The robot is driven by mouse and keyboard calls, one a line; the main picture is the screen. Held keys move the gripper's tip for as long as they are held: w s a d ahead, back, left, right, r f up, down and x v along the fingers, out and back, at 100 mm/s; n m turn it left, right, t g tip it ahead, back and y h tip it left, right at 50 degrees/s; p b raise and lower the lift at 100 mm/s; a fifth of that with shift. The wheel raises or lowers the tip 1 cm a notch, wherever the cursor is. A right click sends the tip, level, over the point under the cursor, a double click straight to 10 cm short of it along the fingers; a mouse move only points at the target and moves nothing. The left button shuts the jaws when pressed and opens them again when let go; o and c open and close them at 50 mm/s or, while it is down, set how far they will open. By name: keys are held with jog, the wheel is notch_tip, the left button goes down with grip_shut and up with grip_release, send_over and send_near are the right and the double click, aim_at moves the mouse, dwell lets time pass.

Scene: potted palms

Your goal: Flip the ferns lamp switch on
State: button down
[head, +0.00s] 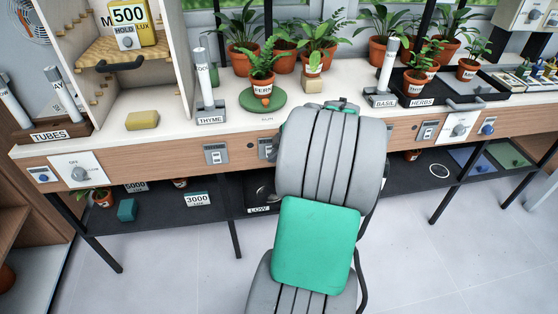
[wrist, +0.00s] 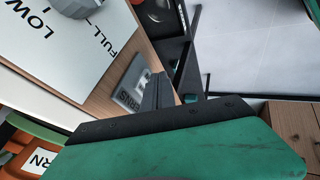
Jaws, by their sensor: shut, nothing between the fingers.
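In the head view the plate (head: 265,148) is partly hidden by my arm. My gripper (wrist: 155,92) is shut and empty, its dark fingertips close beside the plate; I cannot tell whether they touch it. My arm hides the gripper in the head view. The potted fern (head: 264,62) stands on a green saucer (head: 277,101) above.
Another switch plate (head: 216,154) sits left along the same edge. A white dial plate (wrist: 45,50) marked LOW and FULL is near the gripper in the wrist view. The floor in front is clear.

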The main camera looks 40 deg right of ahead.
jog(key=shift+w+d, duration=0.2)
jog(key=shift+w, duration=0.15)
jog(key=shift+w+d+b, duration=0.1)
jog(key=shift+w+b, duration=0.05)
jog(key=shift+b, duration=0.55)
jog(key=shift+r+p, duration=0.4)
jog(key=shift+r, duration=0.4)
